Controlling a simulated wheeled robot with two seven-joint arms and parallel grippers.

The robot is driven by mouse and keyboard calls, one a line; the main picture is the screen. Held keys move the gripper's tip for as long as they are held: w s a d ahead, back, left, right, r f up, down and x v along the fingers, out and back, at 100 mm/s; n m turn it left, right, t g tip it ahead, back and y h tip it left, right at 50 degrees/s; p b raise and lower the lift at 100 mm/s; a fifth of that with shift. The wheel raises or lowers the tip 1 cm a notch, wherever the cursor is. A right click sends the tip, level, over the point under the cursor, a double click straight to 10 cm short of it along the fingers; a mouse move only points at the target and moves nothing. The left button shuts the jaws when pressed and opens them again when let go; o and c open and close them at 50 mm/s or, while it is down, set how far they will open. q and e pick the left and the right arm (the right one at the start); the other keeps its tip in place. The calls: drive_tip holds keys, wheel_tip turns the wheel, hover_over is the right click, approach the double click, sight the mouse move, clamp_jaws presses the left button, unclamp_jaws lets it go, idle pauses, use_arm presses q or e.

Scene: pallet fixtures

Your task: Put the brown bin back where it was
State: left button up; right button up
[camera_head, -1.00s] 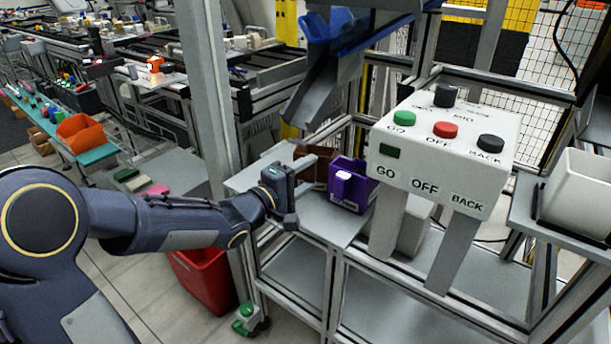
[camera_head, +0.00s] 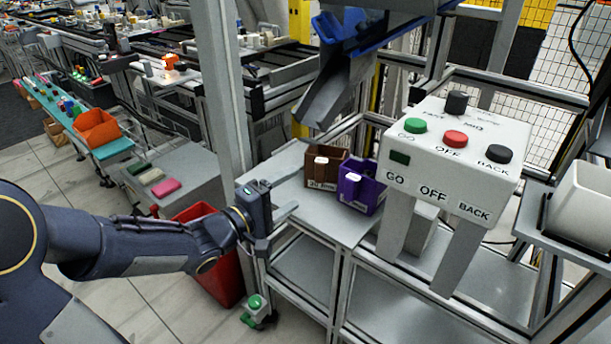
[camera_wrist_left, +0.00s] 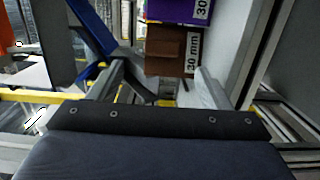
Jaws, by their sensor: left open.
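The brown bin (camera_head: 324,170) stands upright on the grey metal shelf (camera_head: 291,208), close beside the purple bin (camera_head: 358,190) on its right. Each has a white label. My left gripper (camera_head: 284,203) is open and empty, apart from the brown bin, to its left and nearer to me. In the left wrist view the brown bin (camera_wrist_left: 172,50) shows beyond the spread fingers (camera_wrist_left: 160,84), with part of the purple bin (camera_wrist_left: 178,10) next to it. My right gripper does not show.
A grey chute (camera_head: 328,104) hangs above the bins. A white button box (camera_head: 455,150) stands to the right of them. A red bin (camera_head: 226,278) is below my left arm. The front left of the shelf is clear.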

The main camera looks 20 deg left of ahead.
use_arm(q)
drive_tip(key=s+a+f+m+g+y, duration=0.35)
drive_tip(key=s+a+y, duration=0.45)
drive_tip(key=s, duration=0.3)
drive_tip(key=s+d+f+m+g+h, duration=0.3)
drive_tip(key=s+d+m+g, duration=0.4)
drive_tip(key=s, duration=0.6)
drive_tip(key=shift+s+d+h+p, duration=0.25)
drive_tip(key=shift+d+h+p, duration=0.05)
drive_tip(key=shift+d, duration=0.65)
drive_tip(key=shift+r+m, duration=0.1)
drive_tip(key=shift+m, duration=0.15)
